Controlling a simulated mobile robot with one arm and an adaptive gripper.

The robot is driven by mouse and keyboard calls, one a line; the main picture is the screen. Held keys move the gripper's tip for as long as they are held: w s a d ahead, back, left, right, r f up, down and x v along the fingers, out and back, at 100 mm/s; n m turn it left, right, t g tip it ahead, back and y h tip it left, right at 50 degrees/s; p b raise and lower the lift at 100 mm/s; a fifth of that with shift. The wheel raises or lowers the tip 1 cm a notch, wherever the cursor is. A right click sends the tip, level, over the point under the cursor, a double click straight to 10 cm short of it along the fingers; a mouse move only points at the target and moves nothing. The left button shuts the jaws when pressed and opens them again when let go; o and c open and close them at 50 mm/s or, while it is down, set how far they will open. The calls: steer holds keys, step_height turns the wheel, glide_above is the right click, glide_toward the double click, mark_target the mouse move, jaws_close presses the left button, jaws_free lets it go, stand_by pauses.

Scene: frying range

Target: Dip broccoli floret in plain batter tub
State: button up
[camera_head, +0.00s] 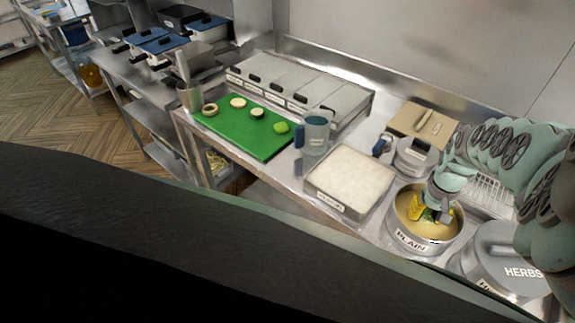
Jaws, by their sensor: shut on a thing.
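The plain batter tub (411,243) is a round metal tub labelled "PLAIN", standing open on the steel counter right of centre. Pale yellow batter (404,205) shows inside it. My gripper (433,217) reaches down into the tub from the upper right, with its fingers inside the rim. A small green piece, apparently the broccoli floret (429,215), shows between the fingers at the batter. The fingers hide most of it, and I cannot tell how deep it sits. Something yellow shows around the fingers.
A lidded tub labelled "HERBS" (503,262) stands close right of the plain tub. A square white-filled tray (349,181) stands to its left. A green board (243,128) with vegetable pieces, a blue-handled jug (316,130) and a lidded container (412,155) stand farther back.

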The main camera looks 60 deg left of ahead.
steer(key=shift+r+p, duration=3.7)
steer(key=shift+r, duration=0.65)
steer(key=shift+r, duration=0.1)
step_height(320, 180, up, 3)
steer(key=shift+f+p, duration=0.1)
steer(key=shift+p, duration=1.15)
